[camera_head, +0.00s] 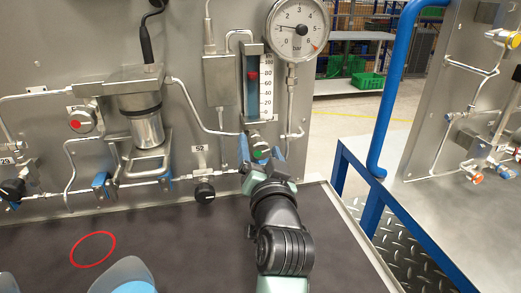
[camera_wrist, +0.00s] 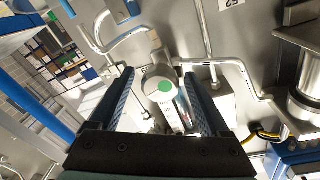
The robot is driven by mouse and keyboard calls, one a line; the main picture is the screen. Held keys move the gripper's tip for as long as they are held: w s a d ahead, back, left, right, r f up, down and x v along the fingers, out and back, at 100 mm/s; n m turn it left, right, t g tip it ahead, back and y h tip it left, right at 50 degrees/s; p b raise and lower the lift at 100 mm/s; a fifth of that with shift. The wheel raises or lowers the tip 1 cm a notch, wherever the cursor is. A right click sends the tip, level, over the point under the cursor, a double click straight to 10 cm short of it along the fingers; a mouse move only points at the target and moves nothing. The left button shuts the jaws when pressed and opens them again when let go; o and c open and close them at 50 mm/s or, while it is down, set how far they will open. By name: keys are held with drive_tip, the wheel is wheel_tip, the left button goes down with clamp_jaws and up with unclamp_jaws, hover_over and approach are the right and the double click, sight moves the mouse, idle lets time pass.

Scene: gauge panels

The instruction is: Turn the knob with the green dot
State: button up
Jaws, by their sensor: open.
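The knob with the green dot (camera_head: 260,154) is on the panel, below the tall flow tube with the red float. In the wrist view the same knob, grey with a green dot on its face (camera_wrist: 164,86), shows between the two blue fingers. My gripper (camera_head: 261,160) is open in front of the knob, one finger on each side of it. In the wrist view a gap shows between each finger of my gripper (camera_wrist: 161,72) and the knob. Whether the fingertips reach past the knob's face is hard to tell.
A red-dot knob (camera_head: 80,121) and black knobs (camera_head: 204,192) sit further left on the panel. A round gauge (camera_head: 298,30) is above right. Thin pipes run close around the green-dot knob. A red ring (camera_head: 93,249) marks the dark tabletop. A blue rail (camera_head: 397,90) stands at right.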

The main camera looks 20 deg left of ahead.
drive_tip(key=b+v, duration=0.1)
drive_tip(key=v, duration=1.2)
drive_tip(key=shift+w, duration=0.1)
drive_tip(key=s+d+r+t+h+p, duration=0.3)
drive_tip(key=d+r, duration=0.1)
drive_tip(key=r, duration=1)
drive_tip(key=s+d+r+t+h+p, duration=0.2)
drive_tip(key=s+d+r+t+p, duration=0.1)
drive_tip(key=r, duration=1.1)
drive_tip(key=s+d+r+t+h+p, duration=0.3)
drive_tip(key=d+r+t+p, duration=0.2)
drive_tip(key=r, duration=0.8)
drive_tip(key=shift+r+h, duration=0.3)
drive_tip(key=shift+r, duration=0.1)
drive_tip(key=shift+f, duration=0.1)
idle(0.7)
